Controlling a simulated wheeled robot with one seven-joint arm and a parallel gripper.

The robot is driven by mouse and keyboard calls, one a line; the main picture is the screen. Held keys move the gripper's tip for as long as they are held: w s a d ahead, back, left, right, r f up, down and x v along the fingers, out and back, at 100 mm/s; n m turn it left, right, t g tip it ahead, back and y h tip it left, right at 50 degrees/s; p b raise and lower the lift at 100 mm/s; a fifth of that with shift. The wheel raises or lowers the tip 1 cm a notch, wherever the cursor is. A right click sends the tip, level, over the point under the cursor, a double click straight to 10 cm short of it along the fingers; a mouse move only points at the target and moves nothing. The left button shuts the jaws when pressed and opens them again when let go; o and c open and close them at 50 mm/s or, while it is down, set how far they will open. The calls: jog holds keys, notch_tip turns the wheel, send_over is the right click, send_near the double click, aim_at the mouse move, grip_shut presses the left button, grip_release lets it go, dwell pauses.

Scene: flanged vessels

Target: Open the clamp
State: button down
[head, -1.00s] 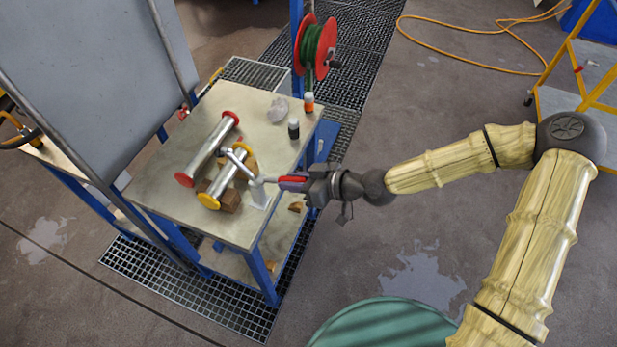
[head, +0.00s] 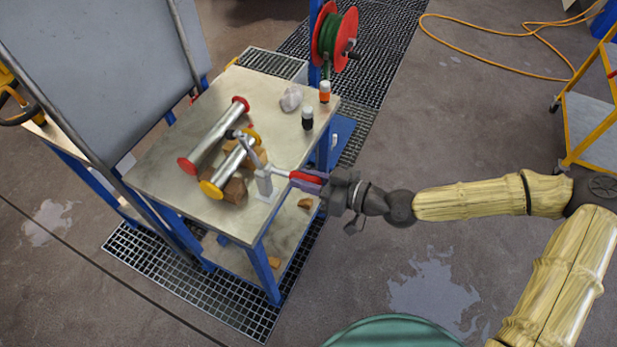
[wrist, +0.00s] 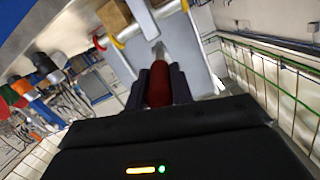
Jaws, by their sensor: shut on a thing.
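The clamp (head: 263,182) stands on the right edge of the table, with a pale metal body and a red-gripped handle (head: 304,177) that points right, roughly level. Its arm slopes up and left to a dark tip above the yellow-flanged pipe (head: 229,165). I cannot tell whether the tip touches the pipe. My gripper (head: 316,182) is shut on the red handle from the right. In the wrist view the handle (wrist: 159,84) sits between both dark fingers, and the clamp's far parts are partly hidden behind it.
The pipe rests on brown wooden blocks (head: 235,190). A red-flanged pipe (head: 213,136) lies left of it on the table (head: 165,160). Two small bottles (head: 307,118) and a pale lump (head: 291,98) stand behind. A hose reel (head: 335,40) hangs beyond. A grey panel (head: 90,70) rises at left.

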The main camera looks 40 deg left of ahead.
jog(key=shift+d+f, duration=0.1)
jog(key=shift+f, duration=0.2)
jog(key=c, duration=1.4)
grip_release()
jog(key=shift+c, duration=0.2)
jog(key=shift+o, duration=1.2)
jog(key=shift+r, duration=0.1)
jog(key=v, duration=1.7)
jog(key=shift+d+b, duration=0.2)
jog(key=shift+b, duration=0.25)
